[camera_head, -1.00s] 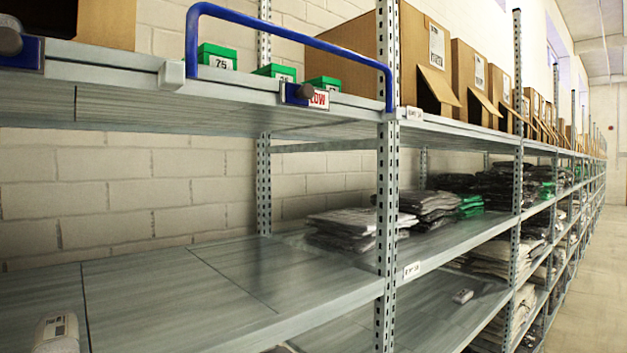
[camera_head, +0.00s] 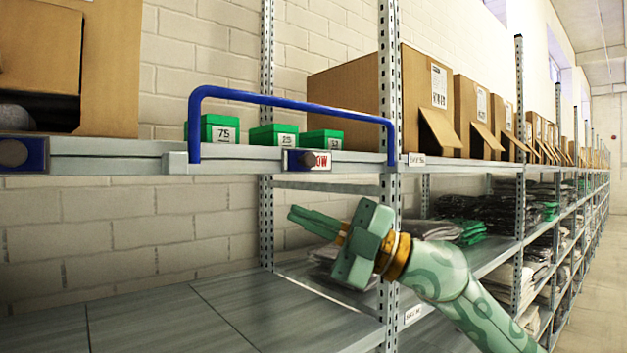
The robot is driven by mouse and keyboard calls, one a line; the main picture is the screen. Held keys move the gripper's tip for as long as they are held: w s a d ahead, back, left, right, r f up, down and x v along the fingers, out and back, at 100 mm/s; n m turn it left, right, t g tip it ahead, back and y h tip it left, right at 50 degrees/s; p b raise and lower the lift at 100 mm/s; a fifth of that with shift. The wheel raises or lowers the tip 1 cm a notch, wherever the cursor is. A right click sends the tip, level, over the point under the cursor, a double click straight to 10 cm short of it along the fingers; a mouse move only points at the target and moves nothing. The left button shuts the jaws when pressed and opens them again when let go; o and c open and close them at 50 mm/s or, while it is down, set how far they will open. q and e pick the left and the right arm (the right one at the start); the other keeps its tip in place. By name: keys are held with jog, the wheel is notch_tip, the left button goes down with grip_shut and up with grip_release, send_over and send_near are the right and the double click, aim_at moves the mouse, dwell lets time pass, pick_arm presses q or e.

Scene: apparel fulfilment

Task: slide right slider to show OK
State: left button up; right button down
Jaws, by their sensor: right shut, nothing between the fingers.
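The right slider (camera_head: 300,160) is a small blue plate with a dark round knob on the upper shelf's front edge. Beside it, at its right, a red and white sign (camera_head: 323,161) shows the letters "OW"; the rest is covered by the slider. A second blue slider with a dark knob (camera_head: 14,153) sits at the far left on the same edge. My right gripper (camera_head: 312,220) is shut and empty, below and slightly right of the right slider and apart from it. Its fingers point left, in front of the rack upright. My left gripper is not in view.
A blue guard bar (camera_head: 290,101) arches over the right slider. Green boxes (camera_head: 220,129) stand behind it. A perforated upright (camera_head: 389,90) stands right of the slider. Cardboard boxes (camera_head: 70,60) sit on the upper shelf. The lower shelf (camera_head: 230,310) is mostly bare at left.

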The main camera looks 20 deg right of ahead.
aim_at(313, 157)
jog(key=s+d+r+m+h, duration=0.1)
jog(key=s+d+r+h, duration=0.1)
jog(key=d+r+h, duration=0.1)
jog(key=s+d+r+m+t+h, duration=0.1)
jog(key=s+d+r+h, duration=0.1)
jog(key=r, duration=0.3)
jog(key=shift+s+d+r+h+p, duration=0.35)
jog(key=shift+s+d+r+h, duration=0.05)
jog(key=shift+s+d, duration=0.1)
jog(key=shift+a, duration=0.1)
jog(key=w+a+p, duration=0.1)
jog(key=w+p, duration=0.1)
jog(key=w, duration=0.1)
jog(key=w+a+p, duration=0.1)
jog(key=w+p, duration=0.1)
jog(key=w+a+p, duration=0.1)
jog(key=w+p, duration=0.1)
jog(key=w, duration=0.1)
jog(key=shift+w+a+p, duration=0.3)
jog(key=shift+p, duration=0.05)
jog(key=shift+w+d+f, duration=0.1)
jog(key=shift+d, duration=0.2)
jog(key=shift+a, duration=0.2)
